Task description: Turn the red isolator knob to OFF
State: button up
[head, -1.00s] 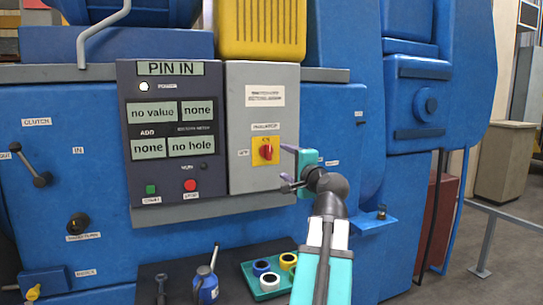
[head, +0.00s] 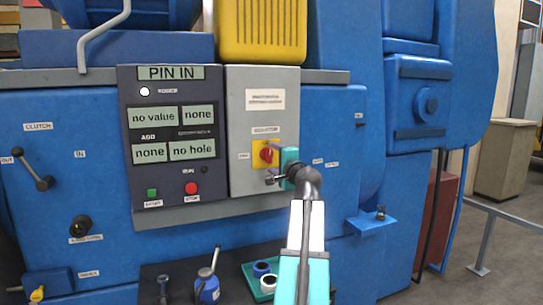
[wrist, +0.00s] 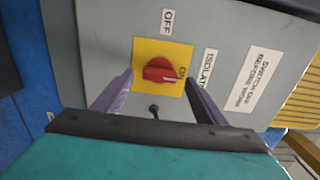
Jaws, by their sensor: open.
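The red isolator knob (head: 266,154) sits on a yellow plate (head: 257,160) on the grey isolator box (head: 236,110). The OFF label (wrist: 167,21) is above the plate in that view. My gripper (head: 273,162) is at the plate, partly covering it in the head view. In the wrist view its open fingers (wrist: 158,88) stand on either side, just short of the knob, with nothing between them. Whether they touch the plate I cannot tell.
The dark panel (head: 172,140) left of the box carries displays, a green button (head: 152,193) and a red button (head: 191,188). Below are a green tray (head: 252,283) with rings and a blue oil can (head: 207,287). A blue shelf (head: 371,222) juts out at the right.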

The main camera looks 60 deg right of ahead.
aim_at(268, 155)
jog(key=shift+p+x, duration=0.3)
jog(key=shift+x, duration=1)
jog(key=shift+c, duration=0.2)
jog(key=c, duration=1)
